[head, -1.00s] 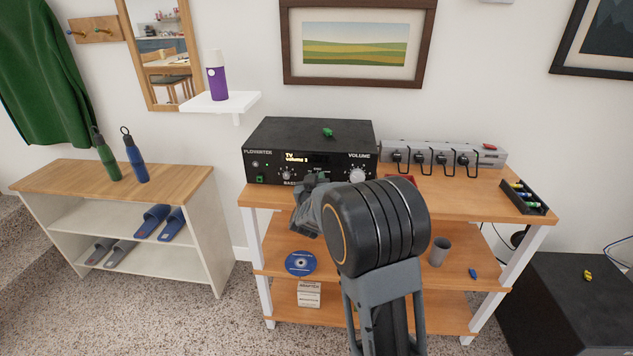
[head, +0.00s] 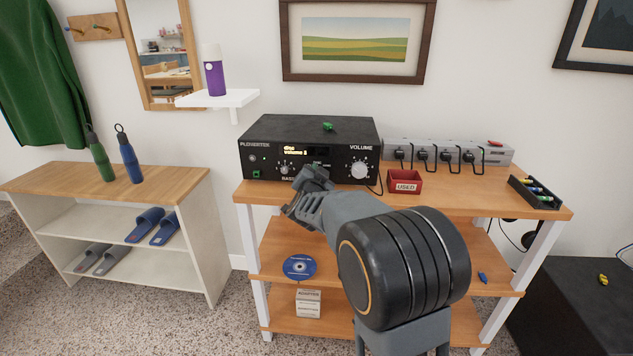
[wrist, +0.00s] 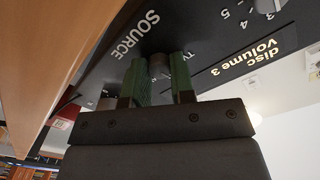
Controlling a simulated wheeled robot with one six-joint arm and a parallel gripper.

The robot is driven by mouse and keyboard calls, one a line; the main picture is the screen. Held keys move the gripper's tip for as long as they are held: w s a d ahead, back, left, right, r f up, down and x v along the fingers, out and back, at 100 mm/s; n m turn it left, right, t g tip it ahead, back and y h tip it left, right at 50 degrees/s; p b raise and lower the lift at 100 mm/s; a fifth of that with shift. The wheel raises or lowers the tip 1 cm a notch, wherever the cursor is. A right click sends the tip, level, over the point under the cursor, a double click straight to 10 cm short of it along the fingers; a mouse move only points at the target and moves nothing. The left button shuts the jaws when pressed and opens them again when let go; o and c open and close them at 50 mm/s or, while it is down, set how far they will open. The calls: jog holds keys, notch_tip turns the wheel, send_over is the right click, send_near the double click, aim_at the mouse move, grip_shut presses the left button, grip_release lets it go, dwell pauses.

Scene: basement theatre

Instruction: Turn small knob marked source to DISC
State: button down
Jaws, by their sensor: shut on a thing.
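The black amplifier (head: 270,132) stands on the wooden shelf unit's top, and its lit display (head: 296,150) shows "disc" above the volume line. The same words show larger in the wrist view (wrist: 253,70). In the head view my gripper (head: 313,180) is at the lower front of the amplifier and hides the knob.
The bass knob (head: 285,169) and large volume knob (head: 359,170) flank my gripper. A red USED box (head: 404,182), a power strip (head: 440,153) and a black battery tray (head: 534,193) share the shelf top. A disc (head: 299,267) lies on the shelf below.

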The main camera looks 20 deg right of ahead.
jog(key=shift+f+m+b, duration=0.1)
jog(key=shift+m+b, duration=0.55)
jog(key=shift+m, duration=0.35)
jog(key=c, duration=1)
grip_release()
jog(key=shift+p+v, duration=1.45)
jog(key=shift+v, duration=5.45)
jog(key=shift+d, duration=0.1)
